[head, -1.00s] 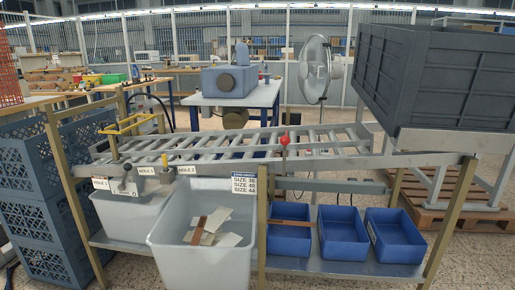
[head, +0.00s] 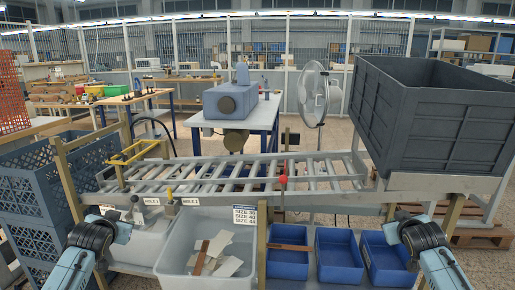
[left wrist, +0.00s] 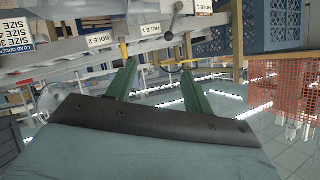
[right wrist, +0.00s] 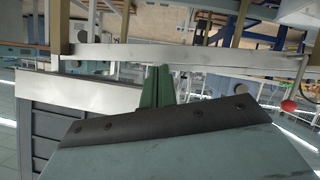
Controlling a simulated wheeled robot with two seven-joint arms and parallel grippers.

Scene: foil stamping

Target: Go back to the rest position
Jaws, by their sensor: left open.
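My left gripper (left wrist: 158,70) is open in the left wrist view, with its two green fingers apart and nothing between them. My right gripper (right wrist: 157,72) is shut in the right wrist view, its green fingers together with nothing visible between them. The fingertips are hard to make out in the head view.
The roller conveyor rack (head: 330,195) stands ahead. Below it are a grey bin (head: 170,262) with brown and white pieces, and blue bins (head: 338,270). A large dark crate (head: 430,125) stands at the right, blue crates (head: 30,190) at the left. A red knob (head: 283,180) rises from the rack.

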